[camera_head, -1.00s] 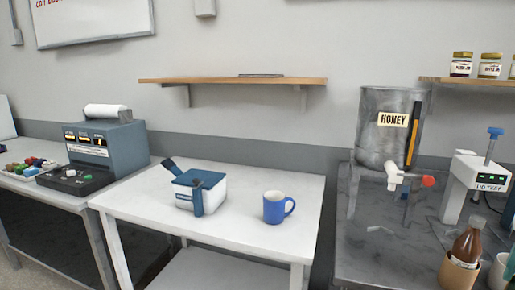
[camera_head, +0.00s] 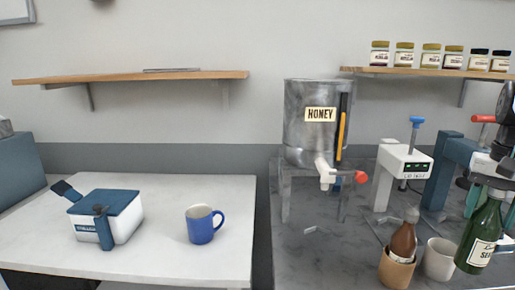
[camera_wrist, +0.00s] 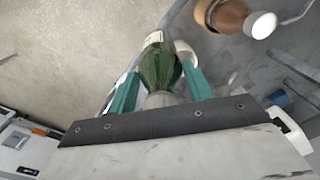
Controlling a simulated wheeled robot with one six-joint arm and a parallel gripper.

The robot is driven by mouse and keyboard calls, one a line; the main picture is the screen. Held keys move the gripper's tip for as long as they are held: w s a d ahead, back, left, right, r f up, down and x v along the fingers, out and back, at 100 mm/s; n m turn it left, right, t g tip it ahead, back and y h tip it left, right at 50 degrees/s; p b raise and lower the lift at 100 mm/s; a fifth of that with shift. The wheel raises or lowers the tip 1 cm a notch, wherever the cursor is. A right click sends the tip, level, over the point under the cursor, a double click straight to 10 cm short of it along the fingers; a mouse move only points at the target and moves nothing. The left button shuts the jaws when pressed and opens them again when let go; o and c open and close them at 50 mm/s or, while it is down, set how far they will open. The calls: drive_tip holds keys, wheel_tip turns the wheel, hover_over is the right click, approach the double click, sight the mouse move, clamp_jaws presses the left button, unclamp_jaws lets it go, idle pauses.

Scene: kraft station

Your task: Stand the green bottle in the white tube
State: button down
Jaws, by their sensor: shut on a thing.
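The green bottle (camera_head: 478,238) with a pale label hangs nearly upright, slightly tilted, at the right of the head view. My gripper (camera_head: 488,187) is shut on its neck, with the body below the fingers. In the wrist view the green bottle (camera_wrist: 157,66) lies between my teal fingers (camera_wrist: 160,88). The white tube (camera_head: 439,260) stands on the grey bench, just left of the bottle in the head view.
A brown bottle (camera_head: 404,240) stands in a tan tube (camera_head: 396,272) left of the white tube. Behind are a white tester (camera_head: 404,165), a blue device (camera_head: 443,172) and a honey tank (camera_head: 312,125). A white table with a blue mug (camera_head: 204,224) is left.

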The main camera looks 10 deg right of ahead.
drive_tip(key=w+d+r+n, duration=0.1)
drive_tip(key=w+d+r, duration=0.25)
drive_tip(key=w, duration=0.45)
wheel_tip(320, 180, down, 7)
drive_tip(key=shift+s+a+f, duration=0.15)
drive_tip(key=shift+a+f, duration=0.05)
drive_tip(key=shift+a, duration=0.25)
drive_tip(key=shift+f, duration=0.2)
idle(0.9)
drive_tip(key=shift+f, duration=2.1)
